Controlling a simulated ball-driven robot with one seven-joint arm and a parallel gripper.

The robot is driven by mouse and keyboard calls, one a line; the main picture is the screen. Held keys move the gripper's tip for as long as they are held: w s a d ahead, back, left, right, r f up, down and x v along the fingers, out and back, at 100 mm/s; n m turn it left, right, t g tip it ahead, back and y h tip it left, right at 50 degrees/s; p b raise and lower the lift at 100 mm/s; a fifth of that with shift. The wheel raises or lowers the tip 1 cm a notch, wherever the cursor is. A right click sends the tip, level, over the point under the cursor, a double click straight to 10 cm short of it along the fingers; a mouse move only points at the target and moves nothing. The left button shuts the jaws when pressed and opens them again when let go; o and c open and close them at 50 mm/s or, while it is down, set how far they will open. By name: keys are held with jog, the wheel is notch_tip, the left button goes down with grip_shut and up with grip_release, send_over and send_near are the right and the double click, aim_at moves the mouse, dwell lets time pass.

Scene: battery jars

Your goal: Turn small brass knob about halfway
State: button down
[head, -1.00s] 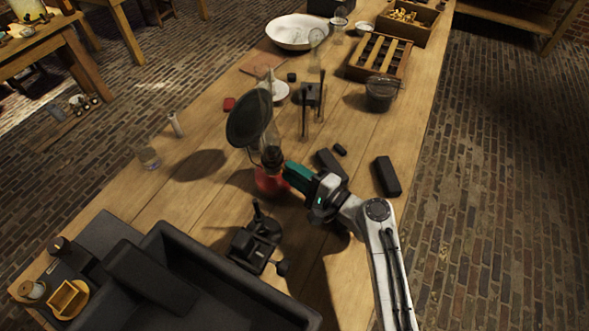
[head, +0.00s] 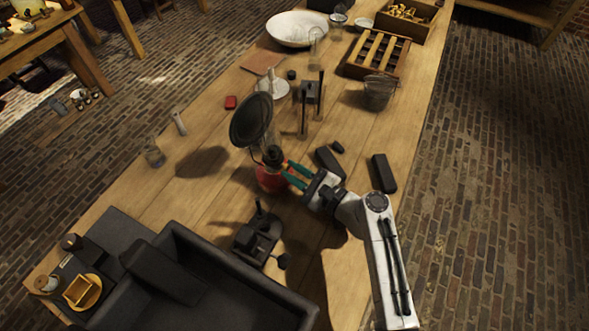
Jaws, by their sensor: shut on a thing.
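An oil lamp with a red base (head: 267,181) stands on the wooden table near the middle of the head view. It has a dark collar, a glass chimney and a large round dark reflector (head: 250,120). My gripper (head: 283,172) reaches in from the right, with its teal fingers at the right side of the lamp's collar. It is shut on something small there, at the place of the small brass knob. The knob itself is hidden by the fingertips or too small to make out.
A black clamp-like device (head: 257,238) stands in front of the lamp, beside a large dark tray (head: 205,270). Dark blocks (head: 384,173) lie to the right of my gripper. A glass jar (head: 379,93) and a wooden rack (head: 376,57) stand farther back.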

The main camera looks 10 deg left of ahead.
jog(key=shift+f, duration=0.1)
dwell(0.3)
jog(key=c, duration=1)
grip_release()
jog(key=b+v, duration=0.1)
jog(key=v, duration=1)
jog(key=shift+w, duration=0.1)
